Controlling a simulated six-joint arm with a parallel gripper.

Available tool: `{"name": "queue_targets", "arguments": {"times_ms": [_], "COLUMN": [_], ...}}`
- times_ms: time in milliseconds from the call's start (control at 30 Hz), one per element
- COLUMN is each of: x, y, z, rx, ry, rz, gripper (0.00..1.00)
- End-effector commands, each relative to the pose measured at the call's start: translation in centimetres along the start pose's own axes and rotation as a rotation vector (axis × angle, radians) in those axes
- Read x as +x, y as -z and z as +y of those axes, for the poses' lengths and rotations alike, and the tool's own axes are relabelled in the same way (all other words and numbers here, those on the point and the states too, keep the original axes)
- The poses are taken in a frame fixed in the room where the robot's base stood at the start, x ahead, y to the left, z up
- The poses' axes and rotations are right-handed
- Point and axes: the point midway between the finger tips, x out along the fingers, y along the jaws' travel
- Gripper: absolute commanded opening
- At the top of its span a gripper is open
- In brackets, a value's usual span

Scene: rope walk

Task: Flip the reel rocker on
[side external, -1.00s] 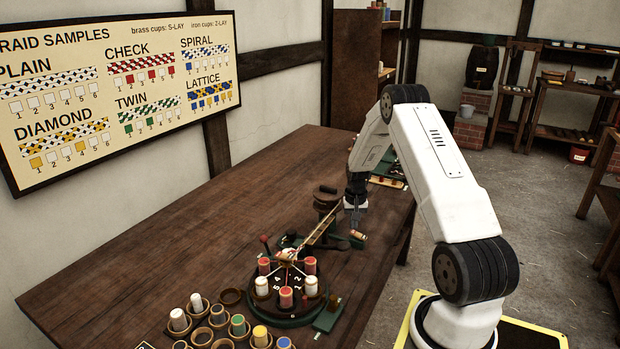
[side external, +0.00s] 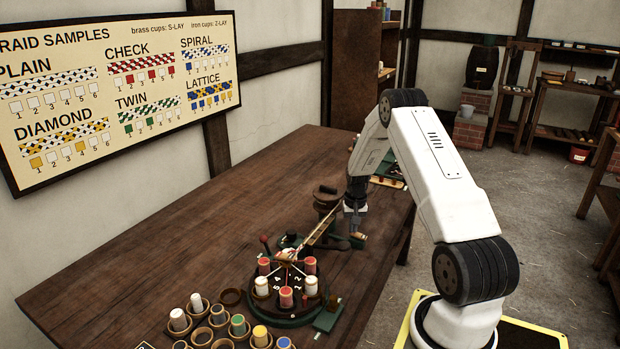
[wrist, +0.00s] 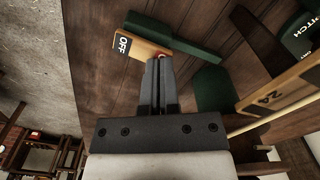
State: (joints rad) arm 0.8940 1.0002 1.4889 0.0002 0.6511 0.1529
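The reel rocker is a small tan wooden piece (wrist: 146,49) on a green base (wrist: 178,36). In the wrist view its left end shows a black "OFF" label, and a bit of red shows by my fingertips. The rocker (side external: 357,237) also shows in the side view, near the right edge of the bench. My gripper (wrist: 160,62) has its two dark fingers together, with nothing seen between them. The tips are at the rocker's right end, away from the label; I cannot tell whether they touch. In the side view my gripper (side external: 355,229) is just above the rocker, partly covering it.
The round braiding stand (side external: 288,292) with red and white bobbins is nearer the camera. A graduated wooden strip (wrist: 290,92) marked 24 lies right of my fingers in the wrist view. Several cups of bobbins (side external: 220,318) stand in front. The bench's left part is bare.

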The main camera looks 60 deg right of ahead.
Motion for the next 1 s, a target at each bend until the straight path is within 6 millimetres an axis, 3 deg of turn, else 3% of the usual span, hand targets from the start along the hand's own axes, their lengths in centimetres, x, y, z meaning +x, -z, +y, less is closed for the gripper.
{"name": "queue_targets", "arguments": {"times_ms": [533,1000], "x": [0.4,-2.1], "y": [-0.1,0.0], "z": [0.1,0.0], "rx": [0.000,0.000], "ry": [-0.001,0.000], "rz": [-0.003,0.000], "gripper": [0.00,0.00]}}
